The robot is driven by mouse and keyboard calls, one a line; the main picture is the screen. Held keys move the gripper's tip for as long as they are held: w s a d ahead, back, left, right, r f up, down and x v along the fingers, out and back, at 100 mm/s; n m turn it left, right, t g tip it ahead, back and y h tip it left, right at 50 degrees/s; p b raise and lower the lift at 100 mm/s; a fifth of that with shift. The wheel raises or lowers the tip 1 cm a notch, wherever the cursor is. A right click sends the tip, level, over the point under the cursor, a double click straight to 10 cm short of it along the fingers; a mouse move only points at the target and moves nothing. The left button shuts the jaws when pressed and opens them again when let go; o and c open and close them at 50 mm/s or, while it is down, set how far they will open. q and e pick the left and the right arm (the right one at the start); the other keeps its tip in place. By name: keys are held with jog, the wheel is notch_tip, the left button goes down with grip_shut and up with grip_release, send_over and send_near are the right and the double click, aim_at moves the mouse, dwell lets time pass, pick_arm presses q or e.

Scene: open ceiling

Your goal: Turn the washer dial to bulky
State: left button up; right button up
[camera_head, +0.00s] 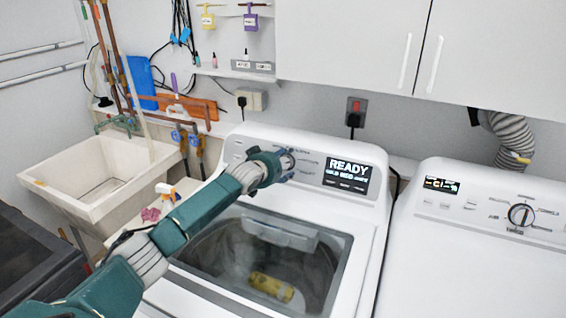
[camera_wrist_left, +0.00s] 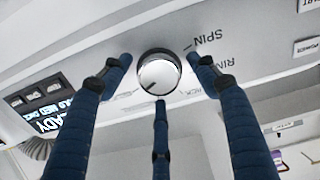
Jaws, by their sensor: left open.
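The washer (camera_head: 372,215) has a round silver dial (camera_wrist_left: 158,72) on its control panel, seen upside down in the left wrist view. A dark mark on the dial points to the lower left there. "SPIN" and part of another word starting "RIN" are readable; I cannot read "bulky". My left gripper (camera_head: 284,165) is at the panel, left of the display (camera_head: 347,175) reading "READY", and mostly hides the dial in the head view. In the wrist view its three blue fingers (camera_wrist_left: 160,66) are open around the dial; whether any touches it I cannot tell. My right gripper is not in view.
A second machine (camera_head: 480,240) with its own knob (camera_head: 521,215) stands to the right. A utility sink (camera_head: 95,170) is at the left. White cabinets (camera_head: 350,40) hang above the washer. A yellow item (camera_head: 271,287) shows through the washer's lid.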

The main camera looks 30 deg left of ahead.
pick_arm(q)
jog(key=shift+w, duration=0.15)
jog(key=c, duration=1.1)
jog(key=shift+c, duration=0.3)
jog(key=shift+r, duration=0.15)
